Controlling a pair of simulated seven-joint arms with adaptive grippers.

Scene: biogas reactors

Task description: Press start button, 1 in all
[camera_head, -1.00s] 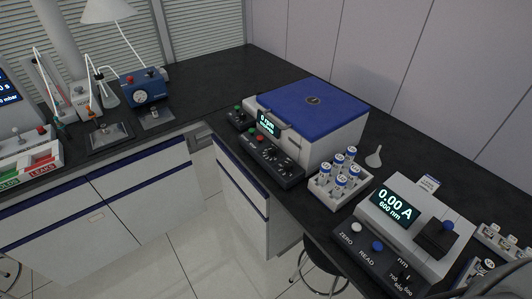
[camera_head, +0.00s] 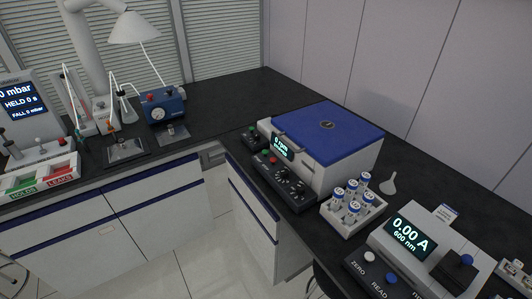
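A small dark box with a green button (camera_head: 252,130) sits at the left front corner of the blue-lidded centrifuge (camera_head: 328,135), whose lid is shut. The centrifuge's dark control panel (camera_head: 285,183) carries a red button (camera_head: 273,160) and several dark knobs. Its lit display (camera_head: 283,146) is too small to read surely. No label saying start is readable on any button. The photometer (camera_head: 421,241) at the lower right reads 0.00 A, 600 nm, with a white ZERO button (camera_head: 369,256) and a blue READ button (camera_head: 391,277). Neither of my grippers is in view.
On the left bench are a pressure display (camera_head: 22,102), a HOLDS/LEAKS tray (camera_head: 41,176) and a blue gauge box (camera_head: 163,107). The far corner bench (camera_head: 232,88) is clear.

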